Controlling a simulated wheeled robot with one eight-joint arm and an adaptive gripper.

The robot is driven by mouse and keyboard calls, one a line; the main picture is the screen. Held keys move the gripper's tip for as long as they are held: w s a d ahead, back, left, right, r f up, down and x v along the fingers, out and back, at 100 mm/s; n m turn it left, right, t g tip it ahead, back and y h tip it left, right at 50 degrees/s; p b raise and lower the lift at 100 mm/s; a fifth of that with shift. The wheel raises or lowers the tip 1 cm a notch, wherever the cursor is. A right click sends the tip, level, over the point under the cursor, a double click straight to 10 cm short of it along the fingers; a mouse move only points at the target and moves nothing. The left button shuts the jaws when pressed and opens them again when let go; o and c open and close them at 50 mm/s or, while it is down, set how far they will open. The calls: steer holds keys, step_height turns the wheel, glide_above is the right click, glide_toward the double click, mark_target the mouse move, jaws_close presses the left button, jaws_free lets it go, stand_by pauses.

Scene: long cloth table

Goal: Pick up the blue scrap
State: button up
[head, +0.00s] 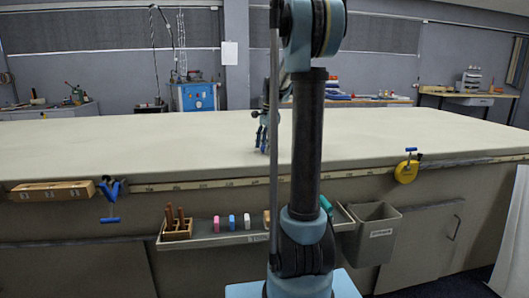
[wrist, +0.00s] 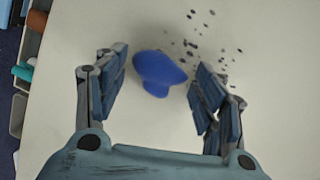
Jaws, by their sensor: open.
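The blue scrap (wrist: 157,73) is a smooth, bright blue, rounded lump on the pale cloth table in the wrist view. My gripper (wrist: 162,75) is open, with one finger on each side of the scrap in the picture. I cannot tell how high the fingers are above the cloth. I cannot make out the scrap clearly there.
The long table (head: 420,130) is mostly bare. Small dark specks (wrist: 193,45) lie beyond the scrap, towards the right finger. A tool tray (head: 225,239), a grey bin (head: 371,235), a yellow tape measure (head: 406,171) and a wooden block (head: 52,191) are along the front side.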

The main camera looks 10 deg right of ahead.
steer(key=c, duration=0.9)
steer(key=shift+r, duration=0.1)
